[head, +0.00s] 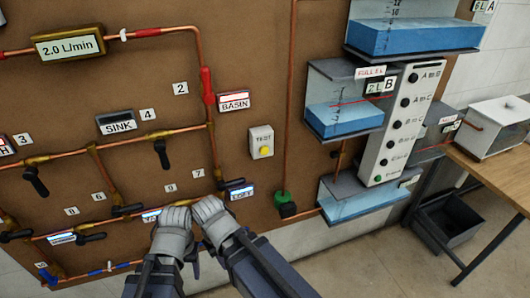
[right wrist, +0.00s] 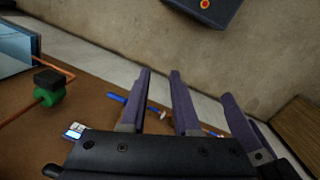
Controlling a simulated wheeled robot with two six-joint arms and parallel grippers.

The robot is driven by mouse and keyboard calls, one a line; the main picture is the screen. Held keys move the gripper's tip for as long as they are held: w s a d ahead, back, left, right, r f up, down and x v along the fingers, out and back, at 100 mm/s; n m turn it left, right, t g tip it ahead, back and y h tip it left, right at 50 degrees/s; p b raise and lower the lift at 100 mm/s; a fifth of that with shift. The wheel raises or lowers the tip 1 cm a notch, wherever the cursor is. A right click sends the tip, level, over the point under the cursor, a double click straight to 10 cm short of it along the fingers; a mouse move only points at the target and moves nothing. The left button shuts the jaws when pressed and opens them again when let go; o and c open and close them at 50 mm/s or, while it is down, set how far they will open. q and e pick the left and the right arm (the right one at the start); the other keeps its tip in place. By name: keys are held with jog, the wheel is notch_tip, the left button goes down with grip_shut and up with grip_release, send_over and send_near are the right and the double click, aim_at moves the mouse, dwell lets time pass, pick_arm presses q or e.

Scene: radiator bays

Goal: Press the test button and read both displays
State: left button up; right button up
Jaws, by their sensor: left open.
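The test button (head: 265,151) is a yellow round button on a pale box marked TEST, mid-board in the head view. A display (head: 68,47) at upper left reads 2.0 L/min. No second numeric readout is clear. A lit red-edged sign (head: 233,102) reads BASIN. A dark sign (head: 117,122) reads SINK. My left gripper (head: 172,222) is open at the bottom centre, below and left of the button; its grey back hides the fingertips. My right gripper (head: 208,211) is beside it; its fingers (right wrist: 160,72) stand apart, empty, in the right wrist view. Neither touches the button.
Copper pipes with black-handled valves (head: 161,153) cover the board. Blue-filled tanks (head: 343,118) and a white button panel (head: 402,120) stand to the right. A wooden table (head: 490,172) with a white box and a dark bin (head: 452,224) are at far right.

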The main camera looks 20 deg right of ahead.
grip_shut()
dwell(1.3)
